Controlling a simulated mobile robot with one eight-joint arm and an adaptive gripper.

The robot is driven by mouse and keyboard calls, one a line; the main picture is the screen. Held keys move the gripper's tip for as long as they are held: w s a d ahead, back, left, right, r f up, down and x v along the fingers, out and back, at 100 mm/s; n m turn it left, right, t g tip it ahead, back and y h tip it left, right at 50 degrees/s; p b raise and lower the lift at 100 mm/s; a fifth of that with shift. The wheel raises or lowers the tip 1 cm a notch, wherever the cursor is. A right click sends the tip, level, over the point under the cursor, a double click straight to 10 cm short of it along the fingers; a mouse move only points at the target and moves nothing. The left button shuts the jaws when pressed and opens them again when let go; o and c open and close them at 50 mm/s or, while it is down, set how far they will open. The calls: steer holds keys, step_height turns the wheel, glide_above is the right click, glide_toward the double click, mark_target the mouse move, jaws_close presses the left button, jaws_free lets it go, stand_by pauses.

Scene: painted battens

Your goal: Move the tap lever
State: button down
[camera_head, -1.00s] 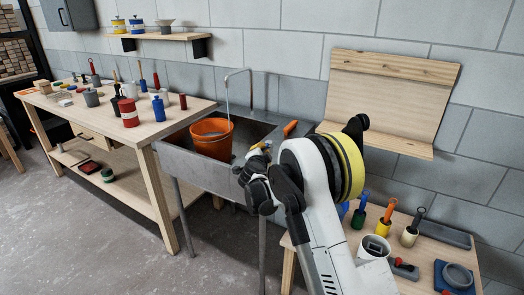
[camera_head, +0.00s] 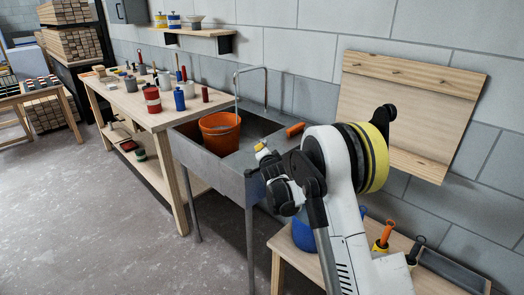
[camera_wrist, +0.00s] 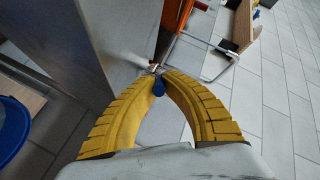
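The chrome tap (camera_head: 266,88) rises behind the grey sink (camera_head: 212,166), its spout curving over an orange bucket (camera_head: 220,133). I cannot make out the tap lever in the head view. In the wrist view the bent chrome tube of the tap (camera_wrist: 217,79) lies beyond my fingertips. A small blue knob (camera_wrist: 158,88), perhaps the lever's end, shows between my fingers near their tips; I cannot tell whether they touch it. My gripper (camera_wrist: 161,75) has its yellow fingers drawn together at the tips. In the head view my gripper (camera_head: 262,150) is by the sink's front right part.
An orange object (camera_head: 295,130) lies at the sink's right end. A cluttered workbench (camera_head: 150,119) stands left. The floor in front is free.

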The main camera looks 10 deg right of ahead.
stand_by(0.4)
steer(key=c, duration=1.5)
jaws_free()
steer(key=shift+o, duration=0.2)
steer(key=shift+s, duration=0.1)
steer(key=v, duration=1.1)
steer(key=shift+s, duration=0.4)
steer(key=shift+r, duration=0.1)
